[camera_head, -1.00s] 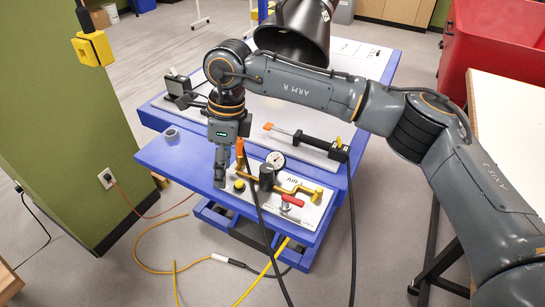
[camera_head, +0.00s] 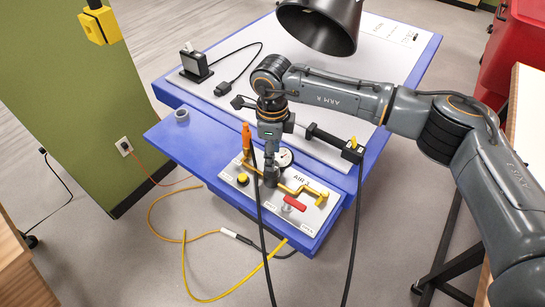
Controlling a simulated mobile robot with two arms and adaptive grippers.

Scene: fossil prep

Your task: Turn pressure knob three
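The white air panel (camera_head: 312,217) lies on the front ledge of the blue bench. It carries a yellow pipe, a yellow button (camera_head: 242,179), a red-handled valve (camera_head: 294,203) and a round gauge (camera_head: 285,157) partly behind my gripper. A black knob (camera_head: 271,180) stands on the pipe near the panel's middle, its top mostly hidden. My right gripper (camera_head: 271,164) points down with its fingertips at this knob. I cannot tell whether the fingers touch or grip it. No number shows on the knob. My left gripper is not in view.
An orange-tipped tool (camera_head: 247,137) stands upright beside my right gripper, with black cables hanging over the ledge. A grey ring (camera_head: 182,115) sits on the ledge's left. A black lamp hood (camera_head: 322,25) hangs above the bench. Yellow hose (camera_head: 185,262) lies on the floor.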

